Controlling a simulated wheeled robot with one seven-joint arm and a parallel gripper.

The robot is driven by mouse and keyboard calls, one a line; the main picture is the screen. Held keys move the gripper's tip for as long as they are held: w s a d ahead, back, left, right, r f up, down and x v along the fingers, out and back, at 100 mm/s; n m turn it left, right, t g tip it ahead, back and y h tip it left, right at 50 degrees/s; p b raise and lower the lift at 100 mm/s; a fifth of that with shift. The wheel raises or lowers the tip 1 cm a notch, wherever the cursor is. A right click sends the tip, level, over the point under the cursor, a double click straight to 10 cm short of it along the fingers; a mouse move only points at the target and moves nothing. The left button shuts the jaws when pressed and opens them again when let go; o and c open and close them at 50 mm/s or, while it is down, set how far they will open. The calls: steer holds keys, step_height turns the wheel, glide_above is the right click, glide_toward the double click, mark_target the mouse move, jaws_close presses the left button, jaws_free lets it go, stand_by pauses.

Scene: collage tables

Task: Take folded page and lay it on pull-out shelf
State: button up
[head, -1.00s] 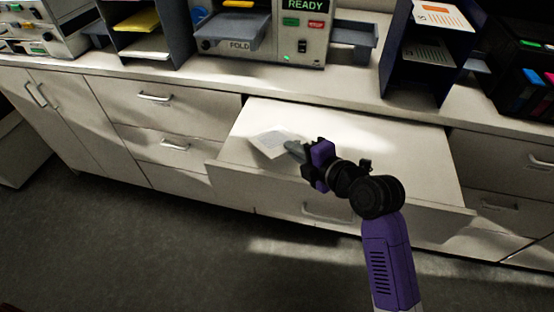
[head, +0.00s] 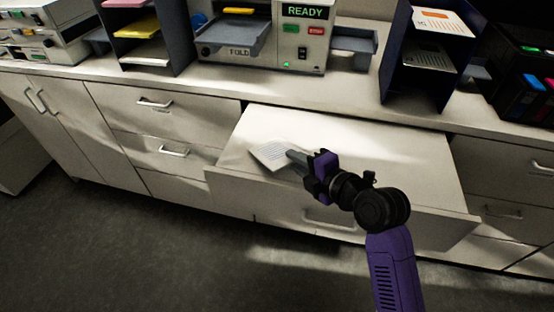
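The folded page (head: 268,154) is a small white sheet with grey print lines. It is at the tip of my gripper (head: 291,157), over the left part of the pull-out shelf (head: 360,150). The shelf is a pale, flat surface drawn out from the cabinet under the counter. My gripper reaches in from the right, and its fingers meet the page's right edge. The fingers look closed on that edge. I cannot tell whether the page touches the shelf or is held just above it.
The folding machine (head: 265,45) with a READY screen stands on the counter behind. Paper racks stand left (head: 145,35) and right (head: 420,60) of it. Closed drawers (head: 160,130) flank the shelf. Most of the shelf's middle and right is bare.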

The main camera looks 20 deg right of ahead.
steer(key=v, duration=0.7)
steer(key=shift+p, duration=0.3)
step_height(320, 180, up, 7)
steer(key=s+p, duration=0.2)
steer(key=p, duration=0.2)
steer(key=shift+s+d, duration=0.3)
steer(key=shift+s, duration=0.05)
